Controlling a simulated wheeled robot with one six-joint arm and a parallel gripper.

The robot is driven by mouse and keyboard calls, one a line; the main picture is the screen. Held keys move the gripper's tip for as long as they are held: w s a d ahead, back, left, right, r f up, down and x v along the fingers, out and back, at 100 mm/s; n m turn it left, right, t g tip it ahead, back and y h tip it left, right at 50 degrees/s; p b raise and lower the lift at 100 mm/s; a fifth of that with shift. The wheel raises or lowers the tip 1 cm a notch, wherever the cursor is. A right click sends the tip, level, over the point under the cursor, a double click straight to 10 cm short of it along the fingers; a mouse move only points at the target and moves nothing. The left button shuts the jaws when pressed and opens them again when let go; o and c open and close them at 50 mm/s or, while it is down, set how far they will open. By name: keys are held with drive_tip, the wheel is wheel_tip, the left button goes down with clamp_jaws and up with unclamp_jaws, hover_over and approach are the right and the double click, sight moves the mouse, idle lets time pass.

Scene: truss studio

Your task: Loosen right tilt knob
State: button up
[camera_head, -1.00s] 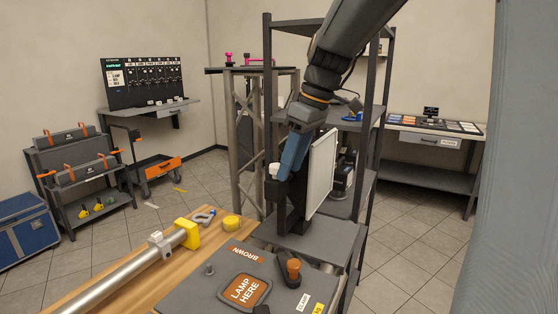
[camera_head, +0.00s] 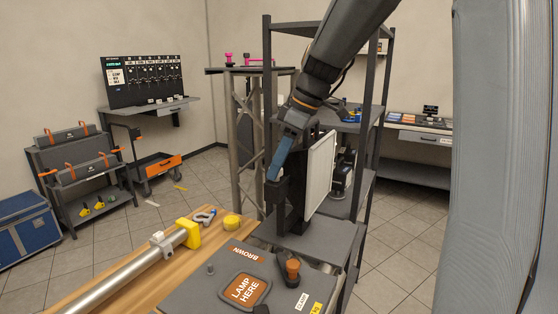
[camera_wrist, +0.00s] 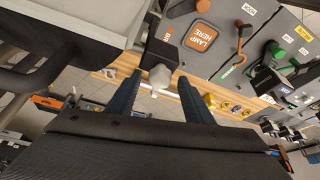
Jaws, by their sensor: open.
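A pale, lobed tilt knob (camera_wrist: 160,75) shows in the wrist view, on the end of a black block (camera_wrist: 162,50). My gripper (camera_wrist: 160,78) is open, with one blue finger on each side of the knob and gaps visible between. In the head view my gripper (camera_head: 274,176) points down at the left side of the black lamp bracket (camera_head: 297,205), and the knob is hidden there. The lamp's pale flat panel (camera_head: 321,172) stands upright to the right of the gripper. Whether a finger touches the knob cannot be told.
A dark shelf rack (camera_head: 368,130) stands close around the lamp and my arm. A wooden bench (camera_head: 120,285) at front left holds a metal tube (camera_head: 125,278) with yellow end. A "LAMP HERE" case (camera_head: 213,287) is in front.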

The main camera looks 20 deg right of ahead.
drive_tip(key=shift+f, duration=0.1)
drive_tip(key=shift+c, duration=0.2)
drive_tip(key=c, duration=1)
drive_tip(key=shift+n, duration=0.4)
drive_tip(key=shift+w+n+g+y+b, duration=0.15)
drive_tip(key=shift+n+g+y+b, duration=0.2)
drive_tip(key=shift+n+b, duration=0.4)
drive_tip(key=shift+n+g, duration=0.75)
drive_tip(key=shift+n, duration=1.1)
drive_tip(key=o, duration=1)
